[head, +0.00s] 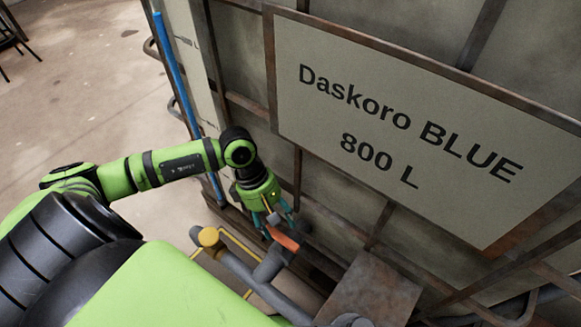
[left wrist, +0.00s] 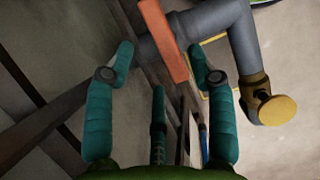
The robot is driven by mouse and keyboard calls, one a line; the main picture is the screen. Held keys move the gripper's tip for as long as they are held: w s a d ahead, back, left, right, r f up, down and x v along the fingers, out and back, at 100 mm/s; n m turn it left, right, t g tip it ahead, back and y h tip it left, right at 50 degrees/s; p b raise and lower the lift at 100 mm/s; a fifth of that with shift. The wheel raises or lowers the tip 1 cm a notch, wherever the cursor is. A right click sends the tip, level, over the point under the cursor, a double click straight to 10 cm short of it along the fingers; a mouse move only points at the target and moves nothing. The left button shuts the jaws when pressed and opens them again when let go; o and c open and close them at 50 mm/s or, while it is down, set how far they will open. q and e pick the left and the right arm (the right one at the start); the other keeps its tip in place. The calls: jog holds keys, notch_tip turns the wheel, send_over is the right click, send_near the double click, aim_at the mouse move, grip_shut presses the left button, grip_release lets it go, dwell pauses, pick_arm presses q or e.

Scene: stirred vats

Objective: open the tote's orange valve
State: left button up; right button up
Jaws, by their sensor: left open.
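The orange valve handle (head: 283,238) sits on a grey pipe (head: 268,266) at the foot of the tote (head: 240,60). In the left wrist view the handle (left wrist: 164,40) runs lengthwise between the fingertips, nearer the right finger. My left gripper (head: 272,222) is open, with teal fingers, just above the handle in the head view. In the left wrist view its fingers (left wrist: 160,62) stand apart on either side of the handle. I cannot tell whether a finger touches it. My right gripper is not in view.
A yellow cap (head: 208,237) stands on the pipework left of the handle. The tote carries a large sign (head: 400,120) reading "Daskoro BLUE 800 L". A blue upright tube (head: 178,85) runs along its left side. Open concrete floor (head: 80,90) lies at the left.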

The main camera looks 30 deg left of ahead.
aim_at(281, 234)
pick_arm(q)
jog(key=x, duration=0.6)
jog(key=shift+s+d+f+b, duration=0.1)
jog(key=shift+s+d+b, duration=0.1)
jog(key=shift+b, duration=0.2)
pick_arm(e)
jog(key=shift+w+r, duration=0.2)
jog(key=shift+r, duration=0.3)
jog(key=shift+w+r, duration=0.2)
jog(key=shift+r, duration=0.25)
pick_arm(q)
jog(key=shift+a, duration=0.1)
grip_shut()
